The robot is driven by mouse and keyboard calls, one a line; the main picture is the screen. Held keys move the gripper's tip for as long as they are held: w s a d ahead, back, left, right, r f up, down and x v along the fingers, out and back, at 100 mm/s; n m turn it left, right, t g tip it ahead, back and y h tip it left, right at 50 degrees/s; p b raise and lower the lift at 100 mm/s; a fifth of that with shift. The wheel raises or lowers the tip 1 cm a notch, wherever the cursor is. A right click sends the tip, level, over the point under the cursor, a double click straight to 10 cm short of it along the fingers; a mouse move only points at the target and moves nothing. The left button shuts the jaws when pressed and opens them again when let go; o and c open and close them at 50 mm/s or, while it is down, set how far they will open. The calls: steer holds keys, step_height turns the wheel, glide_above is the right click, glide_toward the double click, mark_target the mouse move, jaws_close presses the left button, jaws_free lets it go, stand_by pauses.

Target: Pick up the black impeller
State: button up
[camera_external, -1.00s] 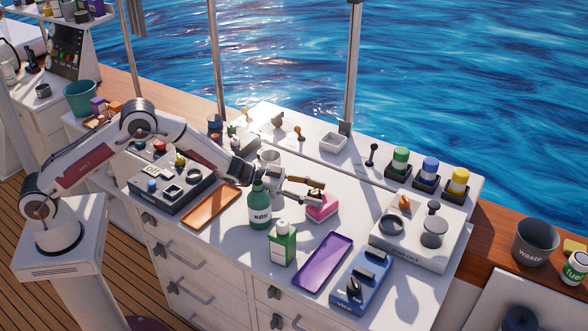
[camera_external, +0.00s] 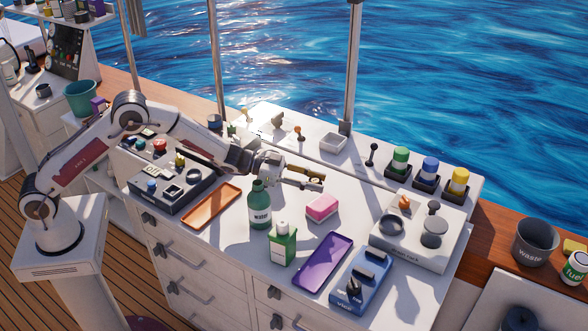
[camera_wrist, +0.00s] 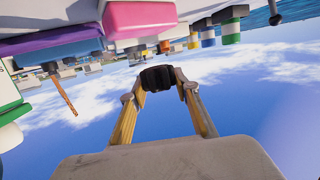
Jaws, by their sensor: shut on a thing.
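The black impeller (camera_wrist: 159,78) is a short, dark, ridged piece in the wrist view. It sits between the two fingertips of my gripper (camera_wrist: 160,82), which is shut on it. In the external view my gripper (camera_external: 321,183) is above the white worktop, behind the pink block and the green water bottle. The impeller cannot be made out clearly there, as the fingers hide most of it.
The pink block (camera_external: 322,207), green water bottle (camera_external: 260,208) and green-white bottle (camera_external: 282,246) stand close below my gripper. An orange tray (camera_external: 211,206), a purple tray (camera_external: 323,262), a blue vise (camera_external: 361,282) and a white rack (camera_external: 408,250) surround them.

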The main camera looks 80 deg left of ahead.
steer(key=shift+r, duration=2.65)
steer(key=shift+w, duration=0.1)
glide_above(327, 197)
steer(key=shift+r, duration=0.15)
steer(key=shift+f, duration=3.15)
steer(key=shift+f, duration=1.85)
steer(key=shift+f, duration=0.15)
